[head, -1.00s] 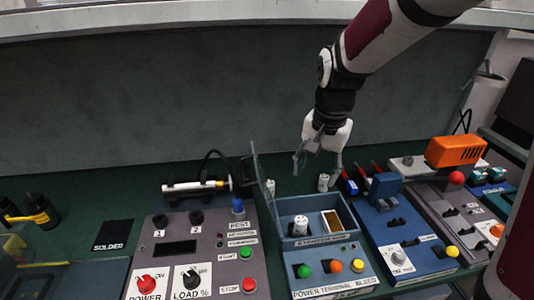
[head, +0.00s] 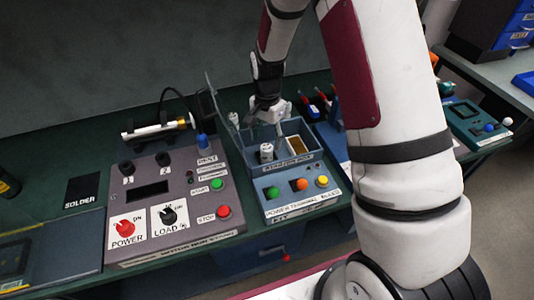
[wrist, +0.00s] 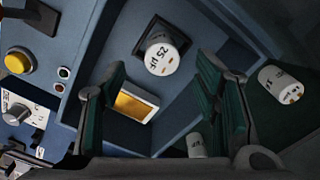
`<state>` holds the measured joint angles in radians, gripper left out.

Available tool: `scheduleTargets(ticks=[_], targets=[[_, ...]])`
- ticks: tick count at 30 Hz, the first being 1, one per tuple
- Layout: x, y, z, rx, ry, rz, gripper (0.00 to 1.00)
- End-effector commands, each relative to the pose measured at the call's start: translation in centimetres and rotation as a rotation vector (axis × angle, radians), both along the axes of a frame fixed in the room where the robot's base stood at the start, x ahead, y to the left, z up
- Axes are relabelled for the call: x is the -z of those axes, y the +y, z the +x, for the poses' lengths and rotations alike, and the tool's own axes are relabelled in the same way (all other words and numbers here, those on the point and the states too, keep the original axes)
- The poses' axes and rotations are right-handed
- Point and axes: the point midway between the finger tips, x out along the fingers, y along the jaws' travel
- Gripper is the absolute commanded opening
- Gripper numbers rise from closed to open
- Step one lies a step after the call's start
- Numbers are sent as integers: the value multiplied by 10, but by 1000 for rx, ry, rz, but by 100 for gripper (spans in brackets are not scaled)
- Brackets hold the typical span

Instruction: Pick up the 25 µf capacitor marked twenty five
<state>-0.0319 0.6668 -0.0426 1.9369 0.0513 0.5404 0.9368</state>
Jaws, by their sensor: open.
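The white capacitor (wrist: 160,53) marked 25 µF stands in a dark square socket inside the blue box (wrist: 92,75). In the head view this capacitor (head: 266,152) is in the left part of the open box (head: 254,167). My gripper (wrist: 160,66) is open, its two green-padded fingers apart, with the capacitor in view between and beyond the tips. Nothing is held. In the head view my gripper (head: 270,112) is over the back of the box.
Another white capacitor (wrist: 281,86) stands right of the box; one more (wrist: 196,144) is partly hidden by my right finger. A brass-coloured compartment (wrist: 136,104) lies beside the socket. The box's raised lid (head: 221,100) and the grey power panel (head: 165,190) are left.

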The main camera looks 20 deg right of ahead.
Motion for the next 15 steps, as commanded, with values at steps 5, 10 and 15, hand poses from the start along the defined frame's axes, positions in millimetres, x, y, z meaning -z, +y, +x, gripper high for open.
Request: scheduleTargets(ticks=[5, 10, 15], targets=[[11, 0, 0, 0, 0, 0, 56], [28, 0, 1, 0, 1, 0, 56], [50, 0, 2, -1, 1, 0, 56]])
